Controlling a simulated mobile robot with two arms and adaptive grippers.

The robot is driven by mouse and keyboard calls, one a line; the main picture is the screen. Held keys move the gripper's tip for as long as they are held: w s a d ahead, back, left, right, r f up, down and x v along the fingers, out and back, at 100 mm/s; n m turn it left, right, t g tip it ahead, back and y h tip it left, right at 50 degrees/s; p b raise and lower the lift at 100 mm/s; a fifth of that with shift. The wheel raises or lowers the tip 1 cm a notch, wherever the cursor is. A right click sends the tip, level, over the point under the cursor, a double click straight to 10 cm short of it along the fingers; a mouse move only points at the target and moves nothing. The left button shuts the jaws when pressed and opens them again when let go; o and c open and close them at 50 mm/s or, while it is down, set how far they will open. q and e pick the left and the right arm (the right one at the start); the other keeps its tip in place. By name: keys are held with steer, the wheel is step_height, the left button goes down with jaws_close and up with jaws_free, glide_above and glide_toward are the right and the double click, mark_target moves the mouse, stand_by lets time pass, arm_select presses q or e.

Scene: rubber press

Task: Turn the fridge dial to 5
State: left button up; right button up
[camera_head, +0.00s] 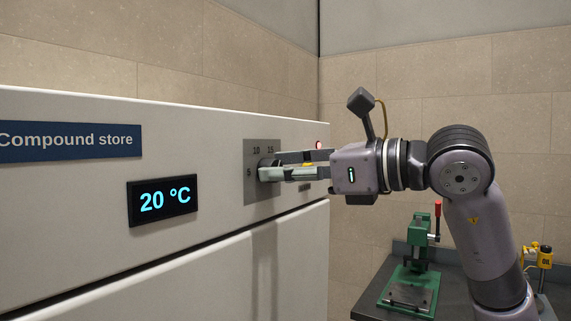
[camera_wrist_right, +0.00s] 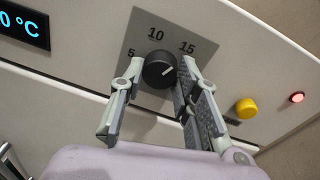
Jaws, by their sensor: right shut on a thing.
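The fridge dial (camera_wrist_right: 159,70) is a round black knob with a white pointer line, on a grey plate (camera_wrist_right: 202,47) marked 5, 10 and 15. The pointer slants up and to the right, below the 15; my finger hides the scale there. My right gripper (camera_wrist_right: 157,82) has one finger on each side of the knob and is shut on it. In the head view my right gripper (camera_head: 264,170) reaches in from the right and largely covers the dial. The display (camera_head: 163,199) reads 20 °C. My left gripper is not in view.
A yellow button (camera_wrist_right: 247,108) and a lit red lamp (camera_wrist_right: 297,97) sit on the fridge front, right of the dial. A blue "Compound store" sign (camera_head: 68,142) is at the left. A green press (camera_head: 418,250) stands on a dark bench below my right arm.

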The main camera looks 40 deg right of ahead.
steer(key=shift+a+f+n+t+h+p, duration=0.1)
steer(key=shift+n+t+h+p, duration=0.2)
steer(key=shift+n, duration=3.25)
steer(key=shift+f+n+t+h+p, duration=0.1)
steer(key=shift+n+t+h+p, duration=0.2)
steer(key=shift+n, duration=3.2)
steer(key=shift+a+n+t+h+p, duration=0.15)
steer(key=shift+n+t+h, duration=0.2)
steer(key=shift+n, duration=3.2)
steer(key=o, duration=1.2)
steer(key=shift+d, duration=0.1)
steer(key=shift+c, duration=0.2)
steer(key=shift+s, duration=0.1)
steer(key=shift+d, duration=0.1)
